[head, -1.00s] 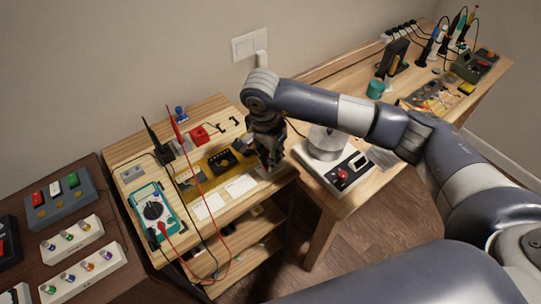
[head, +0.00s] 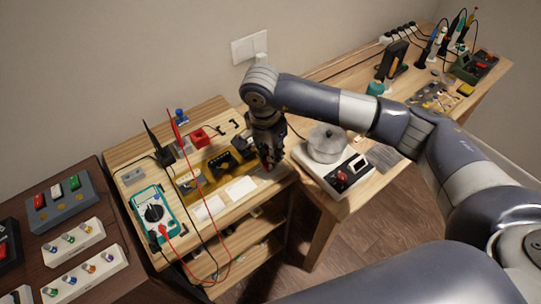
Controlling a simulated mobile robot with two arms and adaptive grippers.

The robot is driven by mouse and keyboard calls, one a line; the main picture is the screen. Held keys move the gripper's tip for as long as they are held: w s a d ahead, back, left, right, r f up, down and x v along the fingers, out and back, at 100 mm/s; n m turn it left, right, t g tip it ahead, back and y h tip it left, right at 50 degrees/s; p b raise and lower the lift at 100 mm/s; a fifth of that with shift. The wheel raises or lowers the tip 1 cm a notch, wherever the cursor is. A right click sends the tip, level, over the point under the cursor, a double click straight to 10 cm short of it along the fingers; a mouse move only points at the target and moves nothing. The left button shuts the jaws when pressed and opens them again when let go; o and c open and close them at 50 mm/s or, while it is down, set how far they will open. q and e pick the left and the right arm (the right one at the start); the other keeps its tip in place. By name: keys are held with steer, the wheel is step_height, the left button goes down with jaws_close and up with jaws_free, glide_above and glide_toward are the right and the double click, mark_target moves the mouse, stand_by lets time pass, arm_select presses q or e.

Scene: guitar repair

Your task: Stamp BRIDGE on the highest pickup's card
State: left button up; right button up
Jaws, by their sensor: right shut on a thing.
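Several pickups lie in a row on an amber mat (head: 206,190) on the light wooden bench: a pale one (head: 189,182), a black one (head: 220,163), and another dark one (head: 243,144) close to my right arm. A white card (head: 208,208) and a second white card (head: 241,187) lie in front of them. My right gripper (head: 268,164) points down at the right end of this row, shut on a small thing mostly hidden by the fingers. Any card beneath it is hidden, and I cannot read the cards. My left gripper is out of view.
A teal multimeter (head: 153,212) with red and black leads stands left of the cards. A red block (head: 199,135) and a blue-topped item (head: 181,116) stand at the back. A white device with a round metal top (head: 327,143) stands close on the right.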

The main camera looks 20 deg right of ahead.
steer(key=shift+r+p, duration=0.8)
steer(key=shift+r, duration=1.6)
